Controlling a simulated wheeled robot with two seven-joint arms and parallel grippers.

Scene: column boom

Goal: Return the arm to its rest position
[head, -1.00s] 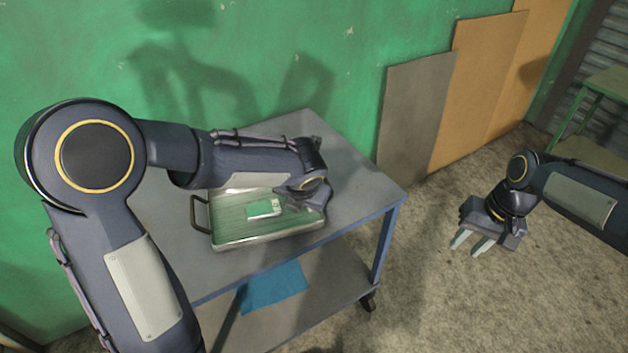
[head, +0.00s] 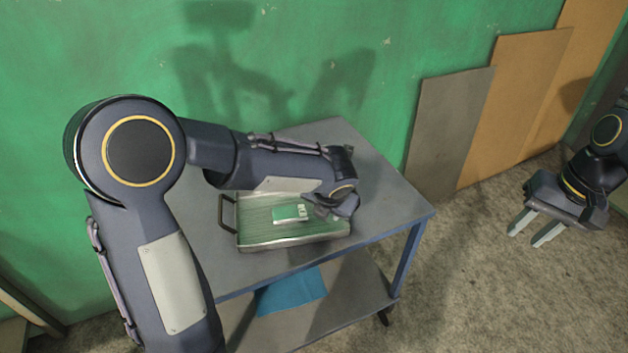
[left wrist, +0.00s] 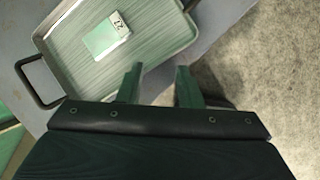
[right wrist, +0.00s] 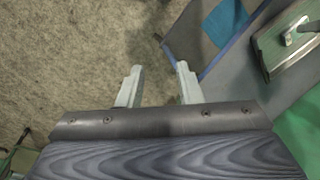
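My left arm reaches over the grey cart (head: 385,200) from the left in the head view. Its gripper is mostly hidden there by its own wrist, over the right side of the metal tray. In the left wrist view my left gripper (left wrist: 158,85) has its fingers apart with nothing between them, at the tray's edge. A green and white box (head: 290,214) lies in the tray; it also shows in the left wrist view (left wrist: 103,36). My right gripper (head: 535,228) hangs over the bare floor right of the cart. Its fingers are apart and empty in the right wrist view (right wrist: 158,82).
The tray (head: 247,241) has a dark handle on its left. A blue cloth (head: 292,291) lies on the cart's lower shelf. Grey and tan boards (head: 450,130) lean on the green wall (head: 120,50) behind. The concrete floor right of the cart is clear.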

